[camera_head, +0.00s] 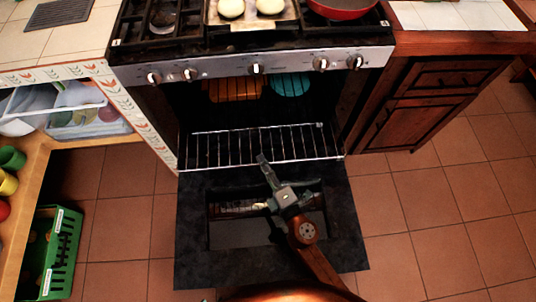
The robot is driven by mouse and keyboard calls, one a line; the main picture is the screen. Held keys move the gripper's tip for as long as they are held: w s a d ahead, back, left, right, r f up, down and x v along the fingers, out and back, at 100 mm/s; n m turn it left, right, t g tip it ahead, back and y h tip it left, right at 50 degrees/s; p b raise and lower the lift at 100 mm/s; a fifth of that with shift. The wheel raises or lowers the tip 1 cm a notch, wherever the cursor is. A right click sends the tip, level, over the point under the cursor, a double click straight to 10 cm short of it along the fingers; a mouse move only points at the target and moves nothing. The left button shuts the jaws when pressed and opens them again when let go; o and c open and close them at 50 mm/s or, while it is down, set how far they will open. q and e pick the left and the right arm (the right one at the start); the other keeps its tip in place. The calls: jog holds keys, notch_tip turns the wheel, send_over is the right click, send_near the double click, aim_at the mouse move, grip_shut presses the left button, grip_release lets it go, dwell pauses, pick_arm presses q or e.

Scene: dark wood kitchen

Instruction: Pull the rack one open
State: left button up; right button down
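The oven stands with its dark door (340,225) folded down open. A wire rack (215,148) sits low in the oven, its front bar near the opening above the door's inner edge. My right gripper (258,182) is over the open door, with its fingers spread apart and nothing seen between them. Its upper fingertip is close to the middle of the rack's front bar; I cannot tell whether it touches. Higher inside, an orange item (235,89) and a teal item (290,84) show behind wires. My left gripper is not in view.
The stove top above holds a tray with pale round food (231,8) and a red pan (341,7). A green crate (66,250) and a shelf with containers (85,112) stand at left. Wooden cabinets (430,105) are at right. The tiled floor at right is clear.

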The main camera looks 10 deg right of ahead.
jog(key=shift+f, duration=0.1)
jog(key=c, duration=2.1)
grip_release()
jog(key=shift+s, duration=0.1)
jog(key=v, duration=1.2)
